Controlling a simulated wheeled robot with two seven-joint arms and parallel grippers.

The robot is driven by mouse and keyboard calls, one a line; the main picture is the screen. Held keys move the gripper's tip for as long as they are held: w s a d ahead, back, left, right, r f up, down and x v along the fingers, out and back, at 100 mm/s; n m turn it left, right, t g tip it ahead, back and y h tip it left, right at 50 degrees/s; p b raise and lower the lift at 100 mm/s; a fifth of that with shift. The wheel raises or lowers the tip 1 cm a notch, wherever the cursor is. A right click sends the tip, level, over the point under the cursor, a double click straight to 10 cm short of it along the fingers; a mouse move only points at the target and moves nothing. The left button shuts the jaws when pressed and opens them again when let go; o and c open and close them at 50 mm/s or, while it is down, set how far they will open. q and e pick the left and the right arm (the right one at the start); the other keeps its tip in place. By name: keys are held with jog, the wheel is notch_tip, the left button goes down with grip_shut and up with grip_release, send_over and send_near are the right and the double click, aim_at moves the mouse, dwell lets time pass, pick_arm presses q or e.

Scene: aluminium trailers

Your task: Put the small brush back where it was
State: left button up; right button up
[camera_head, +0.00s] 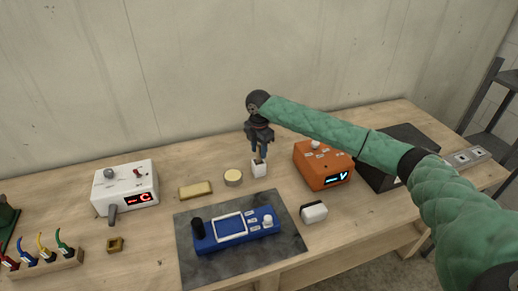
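My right gripper (260,155) points straight down, with its fingertips at the top of a small white block-shaped holder (259,169) that has a dark top. The fingers look close together, but whether they are shut on something is too small to tell. I cannot make out a small brush for certain; one could be hidden between the fingers or in the holder. A white block with a dark side (313,212) lies right of the grey mat; what it is stays unclear. My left gripper is out of view.
A blue meter (235,230) lies on the grey mat (199,276). A yellow bar (195,190) and round tin (233,177) lie close left of the gripper.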

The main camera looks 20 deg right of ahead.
jog(key=shift+r, duration=0.1)
jog(key=shift+r, duration=0.15)
jog(key=shift+r+b, duration=0.4)
jog(key=shift+b, duration=0.05)
notch_tip(320, 180, up, 4)
jog(key=shift+r+b, duration=0.1)
jog(key=shift+b, duration=0.95)
notch_tip(320, 180, up, 5)
jog(key=shift+f+b, duration=0.1)
jog(key=shift+b, duration=0.85)
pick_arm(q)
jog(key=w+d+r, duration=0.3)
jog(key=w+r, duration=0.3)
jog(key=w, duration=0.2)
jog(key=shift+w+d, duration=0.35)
pick_arm(e)
jog(key=shift+r, duration=1)
jog(key=shift+r, duration=0.1)
